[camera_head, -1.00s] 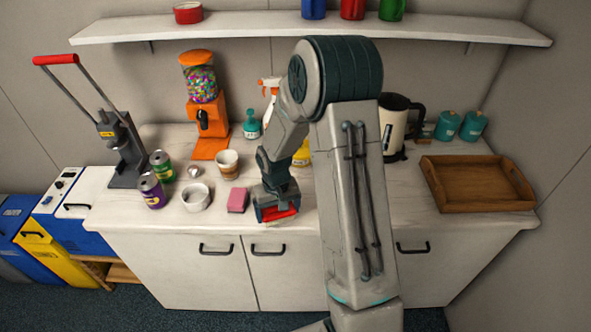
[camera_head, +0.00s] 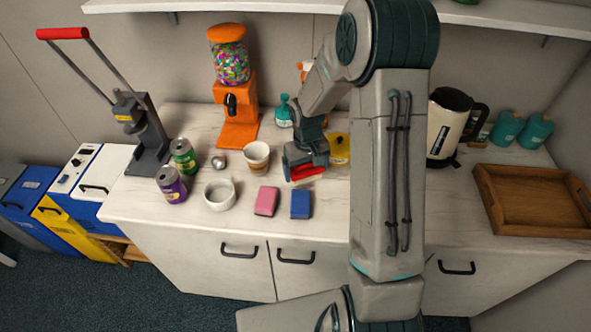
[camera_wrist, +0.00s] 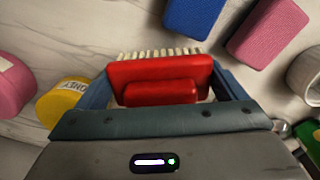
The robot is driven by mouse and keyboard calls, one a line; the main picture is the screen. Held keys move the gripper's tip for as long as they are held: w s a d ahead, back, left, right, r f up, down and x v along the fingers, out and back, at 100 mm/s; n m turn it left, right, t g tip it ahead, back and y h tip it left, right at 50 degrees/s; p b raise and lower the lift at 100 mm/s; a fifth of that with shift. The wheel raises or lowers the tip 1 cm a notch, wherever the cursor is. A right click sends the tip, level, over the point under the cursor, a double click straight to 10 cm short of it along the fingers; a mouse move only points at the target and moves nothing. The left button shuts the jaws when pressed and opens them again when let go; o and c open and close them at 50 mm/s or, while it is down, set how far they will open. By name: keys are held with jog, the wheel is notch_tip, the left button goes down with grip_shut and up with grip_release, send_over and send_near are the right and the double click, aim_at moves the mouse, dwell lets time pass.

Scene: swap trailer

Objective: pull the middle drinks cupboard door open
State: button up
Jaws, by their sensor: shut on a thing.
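The middle cupboard door (camera_head: 312,282) under the counter is shut, flush with its neighbours. Its black bar handle (camera_head: 296,258) is near its upper left corner; nothing touches it. My arm hides the door's right part. My gripper (camera_head: 304,175) is over the counter, behind the sponges and well above the handle. It is shut on a red brush (camera_head: 305,172). In the wrist view the red brush (camera_wrist: 160,80) with pale bristles sits between the blue fingers of my gripper (camera_wrist: 160,88).
Pink (camera_head: 266,201) and blue (camera_head: 301,204) sponges lie near the counter's front edge. A white bowl (camera_head: 219,196), patterned cup (camera_head: 256,157) and cans stand left. A wooden tray (camera_head: 484,190) and kettle (camera_head: 443,130) are right. The left door (camera_head: 200,262) is shut.

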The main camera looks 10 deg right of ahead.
jog(key=d+n+b, duration=0.1)
jog(key=n+b, duration=0.1)
jog(key=w+d+r+n+b, duration=0.1)
jog(key=d+n+b, duration=0.1)
jog(key=w+d+n+b, duration=0.1)
jog(key=d+n+b, duration=0.1)
jog(key=b, duration=0.1)
jog(key=shift+w+d+r, duration=0.25)
jog(key=shift+r, duration=0.05)
jog(key=d+r+n+b, duration=0.4)
jog(key=r+n+b, duration=0.1)
jog(key=n+b, duration=0.1)
jog(key=shift+s+d+n+b, duration=0.25)
jog(key=shift+n+b, duration=0.15)
jog(key=shift+n, duration=0.4)
jog(key=shift+a, duration=0.1)
